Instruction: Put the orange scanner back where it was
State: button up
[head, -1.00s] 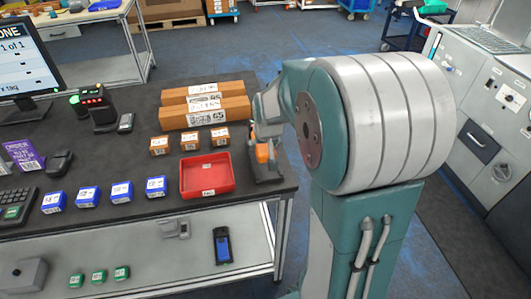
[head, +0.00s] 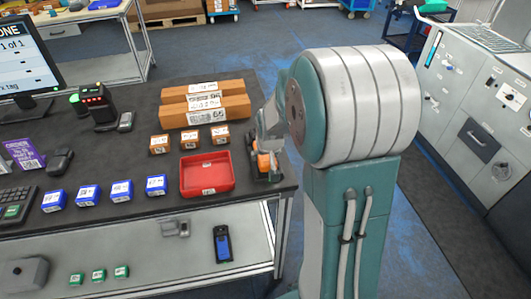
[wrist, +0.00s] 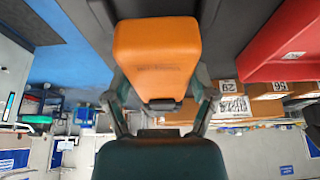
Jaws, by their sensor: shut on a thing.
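The orange scanner (head: 264,163) is at the right end of the dark table, beside the red tray. It fills the upper middle of the wrist view (wrist: 157,55), held between the two fingers. My gripper (head: 268,143) is shut on it from above; its fingers show on either side of the scanner in the wrist view (wrist: 158,88). A dark cradle (head: 274,177) sits at the table's right edge, under or against the scanner. I cannot tell whether the scanner is seated in it, as the gripper and scanner hide part of it.
The red tray (head: 207,188) is close to the left of the scanner. Orange boxes (head: 190,138) and long cardboard boxes (head: 205,110) lie behind it. Blue boxes (head: 122,191) stand to the left. The table's right edge is very near, with open floor beyond.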

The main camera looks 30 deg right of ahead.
jog(key=o, duration=1.2)
jog(key=shift+r, duration=0.3)
jog(key=v, duration=1.2)
jog(key=s+a+r+n, duration=0.1)
jog(key=s+a, duration=0.3)
jog(key=s, duration=0.2)
jog(key=s+a+r+n, duration=0.1)
jog(key=s+a+r, duration=0.1)
jog(key=s+a, duration=0.2)
jog(key=s+a+r+n+t+y, duration=0.1)
jog(key=s+a+r, duration=0.1)
jog(key=s+a, duration=0.2)
jog(key=shift+s+a+r, duration=0.1)
jog(key=shift+s, duration=0.8)
jog(key=shift+s+a+r, duration=0.1)
jog(key=shift+s, duration=0.8)
